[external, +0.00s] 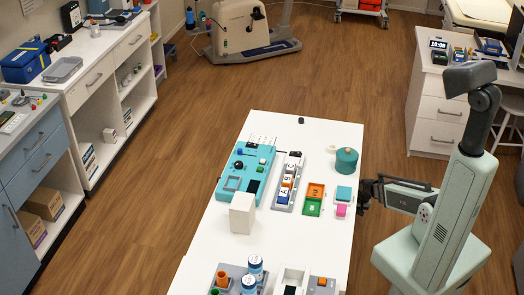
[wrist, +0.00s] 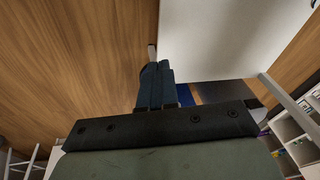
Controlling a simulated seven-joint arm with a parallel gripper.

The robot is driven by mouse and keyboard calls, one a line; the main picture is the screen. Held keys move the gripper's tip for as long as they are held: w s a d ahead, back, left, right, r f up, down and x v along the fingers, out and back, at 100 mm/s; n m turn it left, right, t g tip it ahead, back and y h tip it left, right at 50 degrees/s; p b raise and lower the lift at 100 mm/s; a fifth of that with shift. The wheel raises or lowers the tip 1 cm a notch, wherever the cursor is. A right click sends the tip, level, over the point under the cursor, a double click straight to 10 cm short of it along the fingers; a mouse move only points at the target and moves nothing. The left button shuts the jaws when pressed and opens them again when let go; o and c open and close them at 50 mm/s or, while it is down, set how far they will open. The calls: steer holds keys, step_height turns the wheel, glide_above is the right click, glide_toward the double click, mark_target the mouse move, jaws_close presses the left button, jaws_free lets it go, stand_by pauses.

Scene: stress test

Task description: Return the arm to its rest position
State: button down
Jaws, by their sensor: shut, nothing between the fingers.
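My gripper (external: 364,194) is at the right edge of the white table (external: 205,262) in the external view, at the end of my folded pale green arm. In the wrist view my gripper's dark fingers (wrist: 155,84) are together and hold nothing. The wrist view shows the wood floor and part of a white surface beyond the fingers. How far the gripper is from the table edge is hard to tell.
A teal board (external: 233,183), a white box (external: 242,213) and blue-labelled jars (external: 255,264) stand further left. Floor is open behind the table.

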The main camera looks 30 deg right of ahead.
steer(key=s+a+f+n+g, duration=0.1)
steer(key=s+a+n+g, duration=0.1)
steer(key=s, duration=0.8)
steer(key=s+a+f+n+g, duration=0.2)
steer(key=s+a+g, duration=0.2)
steer(key=s, duration=0.7)
steer(key=s+a+f+n+g, duration=0.2)
steer(key=s+a, duration=0.4)
steer(key=s, duration=0.4)
steer(key=shift+s+g, duration=0.15)
steer(key=shift+g, duration=0.65)
steer(key=c, duration=1.8)
jaws_free()
steer(key=shift+c, duration=0.2)
